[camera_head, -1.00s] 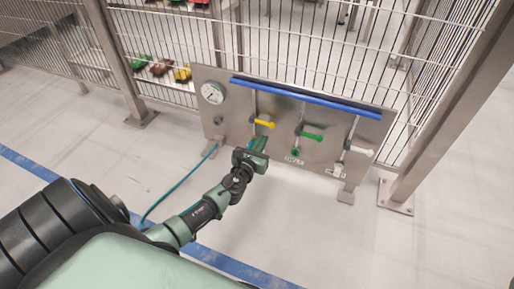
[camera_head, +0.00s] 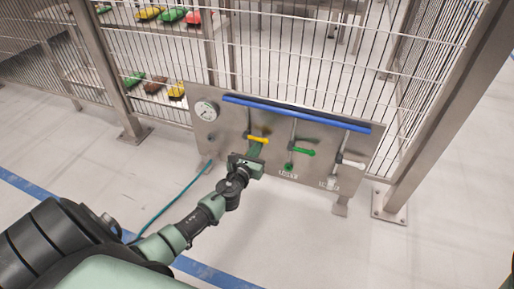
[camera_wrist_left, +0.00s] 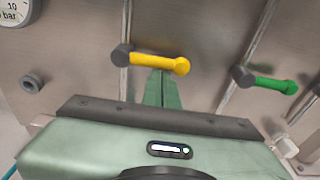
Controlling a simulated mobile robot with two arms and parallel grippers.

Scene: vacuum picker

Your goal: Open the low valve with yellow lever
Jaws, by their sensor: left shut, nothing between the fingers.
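The yellow lever (camera_head: 258,139) sits on the steel valve panel (camera_head: 215,135), left of the green lever (camera_head: 304,151) and the white lever (camera_head: 352,163). It points sideways to the right from a dark pivot. In the left wrist view the yellow lever (camera_wrist_left: 158,62) spans the middle, and the green lever (camera_wrist_left: 270,82) is to its right. My left gripper (camera_head: 256,150) is shut and empty, its fingers just below the yellow lever. In the wrist view its fingertips (camera_wrist_left: 162,76) appear at the lever's lower edge; I cannot tell whether they touch. My right gripper is not in view.
A pressure gauge (camera_head: 206,110) is at the panel's upper left, and a blue bar (camera_head: 296,113) runs along its top. A mesh fence (camera_head: 300,60) stands behind. A teal hose (camera_head: 170,205) runs down to the floor at left. The floor in front is clear.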

